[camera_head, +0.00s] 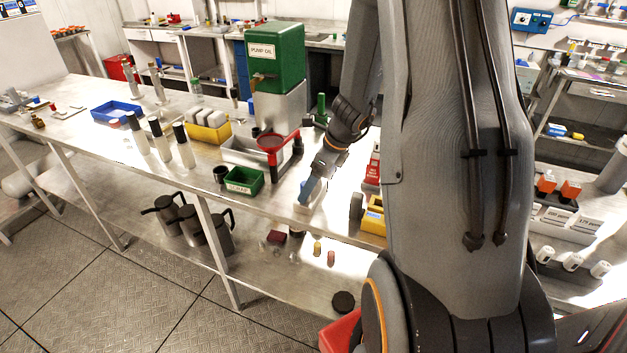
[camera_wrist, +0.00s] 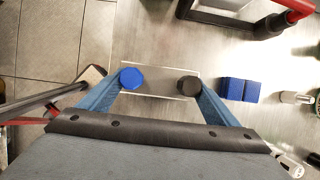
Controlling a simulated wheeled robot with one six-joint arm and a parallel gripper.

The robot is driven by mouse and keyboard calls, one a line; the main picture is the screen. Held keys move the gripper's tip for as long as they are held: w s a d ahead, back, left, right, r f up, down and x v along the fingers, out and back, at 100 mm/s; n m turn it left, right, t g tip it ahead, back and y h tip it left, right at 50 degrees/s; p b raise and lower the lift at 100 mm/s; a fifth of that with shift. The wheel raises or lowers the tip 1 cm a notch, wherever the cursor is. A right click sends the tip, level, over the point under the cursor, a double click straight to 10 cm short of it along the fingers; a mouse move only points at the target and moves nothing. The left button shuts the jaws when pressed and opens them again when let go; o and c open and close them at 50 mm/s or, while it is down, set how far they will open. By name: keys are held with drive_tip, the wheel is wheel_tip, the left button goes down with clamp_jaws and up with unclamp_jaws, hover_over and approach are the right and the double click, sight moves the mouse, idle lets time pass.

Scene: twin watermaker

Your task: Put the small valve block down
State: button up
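The small valve block is a flat, pale metal block (camera_wrist: 160,81) with a blue round knob at its left end and a dark round knob at its right end in the wrist view. My gripper (camera_wrist: 160,88) has its two blue fingers at the block's two ends and appears shut on it. In the head view my gripper (camera_head: 305,194) points down over the front part of the steel bench (camera_head: 330,215). The block is mostly hidden there, and I cannot tell whether it touches the bench top.
A green scrap bin (camera_head: 243,181), a red ring-shaped stand (camera_head: 272,143) and a dark cup (camera_head: 220,174) stand left of my gripper. A yellow bin (camera_head: 374,217) stands to the right. Two blue blocks (camera_wrist: 239,90) lie right of the fingers in the wrist view. The bench's front edge is close.

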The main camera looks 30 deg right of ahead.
drive_tip(key=o, duration=0.3)
drive_tip(key=shift+o, duration=0.2)
drive_tip(key=shift+r, duration=0.2)
drive_tip(key=v, duration=1.1)
drive_tip(key=s+a+n+h, duration=0.1)
drive_tip(key=s+a+n, duration=0.5)
drive_tip(key=n, duration=0.8)
drive_tip(key=s+a+n+g+h, duration=0.1)
drive_tip(key=s+a+n, duration=0.5)
drive_tip(key=a+n, duration=0.5)
drive_tip(key=f+n+b, duration=0.1)
drive_tip(key=n, duration=0.2)
drive_tip(key=shift+a+g+h, duration=0.3)
drive_tip(key=shift+a+h, duration=0.05)
drive_tip(key=shift+h, duration=0.05)
